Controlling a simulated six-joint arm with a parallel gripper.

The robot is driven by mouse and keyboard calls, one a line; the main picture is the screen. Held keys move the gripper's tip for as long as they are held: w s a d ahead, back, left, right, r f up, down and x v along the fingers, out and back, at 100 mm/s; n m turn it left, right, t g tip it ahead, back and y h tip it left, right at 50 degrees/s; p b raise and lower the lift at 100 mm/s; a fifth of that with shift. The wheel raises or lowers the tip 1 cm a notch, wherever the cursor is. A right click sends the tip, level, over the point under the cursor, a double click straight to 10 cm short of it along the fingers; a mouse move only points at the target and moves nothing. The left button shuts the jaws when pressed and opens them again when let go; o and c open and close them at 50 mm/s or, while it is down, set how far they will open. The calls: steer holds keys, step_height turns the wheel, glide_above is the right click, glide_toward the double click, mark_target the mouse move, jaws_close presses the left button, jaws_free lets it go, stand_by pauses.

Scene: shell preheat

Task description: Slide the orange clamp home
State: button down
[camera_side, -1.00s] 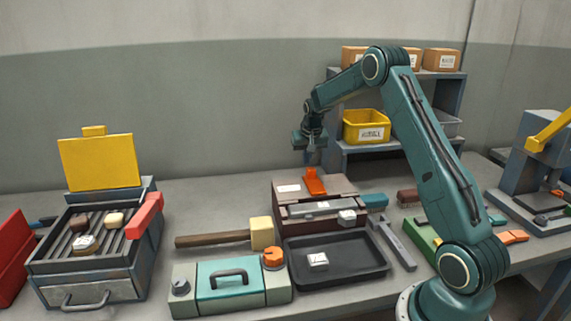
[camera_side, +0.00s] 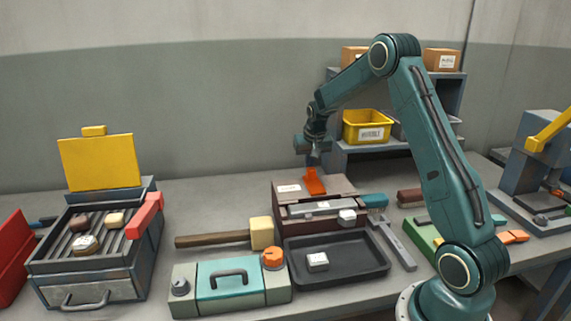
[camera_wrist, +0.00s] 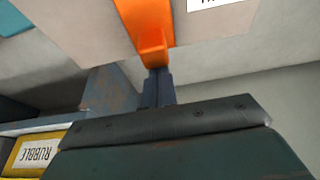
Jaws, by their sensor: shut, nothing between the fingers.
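The orange clamp (camera_side: 314,182) sits on top of a dark brown box (camera_side: 345,188) in the middle of the bench, its upright tab toward the back. In the wrist view the clamp (camera_wrist: 150,25) runs down from the top edge, and its tab ends right at my fingertips. My gripper (camera_side: 316,158) is shut and empty, pointing down just above and behind the clamp. Its narrow fingers also show in the wrist view (camera_wrist: 157,85). I cannot tell whether the fingertips touch the tab.
A black tray (camera_side: 295,280) with a small whitish block lies in front of the box. A mallet (camera_side: 212,239) and a teal-lidded case (camera_side: 230,287) lie to the left. A yellow bin (camera_side: 350,134) stands on the shelf behind; it shows in the wrist view (camera_wrist: 32,152).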

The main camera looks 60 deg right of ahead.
mark_target(312, 180)
steer(key=shift+s+a, duration=1.7)
steer(key=shift+s+a+f, duration=0.15)
steer(key=shift+s+a, duration=0.1)
steer(key=shift+w, duration=0.1)
steer(key=shift+w+d+r, duration=0.2)
steer(key=shift+w+d, duration=1.45)
steer(key=shift+d, duration=0.05)
steer(key=v, duration=1)
steer(key=shift+s+a+r, duration=0.1)
steer(key=shift+s+a, duration=0.05)
